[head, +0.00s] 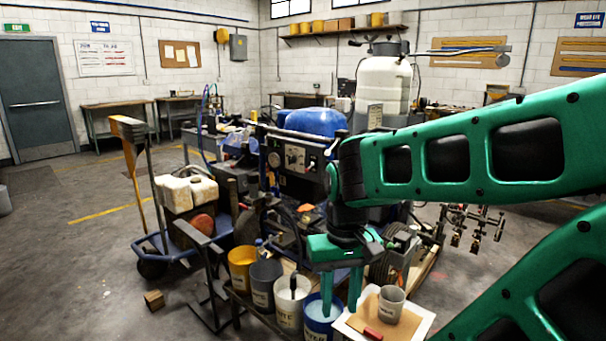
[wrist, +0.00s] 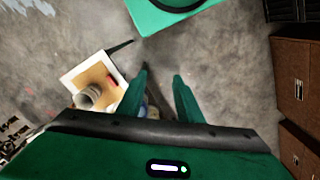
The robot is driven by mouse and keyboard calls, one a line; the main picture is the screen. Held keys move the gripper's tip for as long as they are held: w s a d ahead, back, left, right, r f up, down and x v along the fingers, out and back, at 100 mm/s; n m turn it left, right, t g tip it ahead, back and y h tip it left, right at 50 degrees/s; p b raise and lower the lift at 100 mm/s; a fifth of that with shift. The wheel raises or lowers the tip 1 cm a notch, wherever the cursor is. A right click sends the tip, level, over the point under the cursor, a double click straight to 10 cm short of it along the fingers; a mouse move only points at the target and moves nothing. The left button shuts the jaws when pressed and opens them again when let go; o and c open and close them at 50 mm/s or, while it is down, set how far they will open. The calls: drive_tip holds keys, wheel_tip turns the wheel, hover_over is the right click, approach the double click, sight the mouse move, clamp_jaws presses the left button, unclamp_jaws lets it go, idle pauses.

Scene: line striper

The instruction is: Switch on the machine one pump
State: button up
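The line striper machine (head: 320,122) stands in the middle of the head view, with a blue cover on top. Its dark control panel (head: 296,158) has a pale gauge or dial and small controls, too small to tell which one is the pump switch. My gripper (head: 341,292) points down in front of the machine, to the right of and below the panel, above the buckets and tray. It also shows in the wrist view (wrist: 160,88), with its two fingers apart and nothing between them. The panel does not show in the wrist view. My arm hides the machine's right part.
Several buckets, including a yellow one (head: 241,266) and a white one (head: 289,300), stand below the panel. A white tray (head: 424,318) with a grey cup (head: 390,303) lies beside my gripper. A loaded cart (head: 160,241) stands left. The floor at far left is mostly clear.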

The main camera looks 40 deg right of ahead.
drive_tip(key=w+d+r+m+g+h, duration=0.15)
drive_tip(key=w+d+m+h, duration=0.3)
drive_tip(key=w+d, duration=1)
drive_tip(key=w+d+m+g+h, duration=0.2)
drive_tip(key=w+d+m+h, duration=0.3)
drive_tip(key=w+d, duration=0.9)
drive_tip(key=m+h, duration=0.3)
drive_tip(key=h, duration=0.6)
approach(306, 170)
drive_tip(key=shift+t+y, duration=0.25)
drive_tip(key=d, duration=0.3)
drive_tip(key=s+d, duration=0.1)
drive_tip(key=d, duration=0.6)
drive_tip(key=shift+s+d+r, duration=0.1)
drive_tip(key=shift+s+d, duration=0.1)
drive_tip(key=shift+d, duration=0.1)
clamp_jaws()
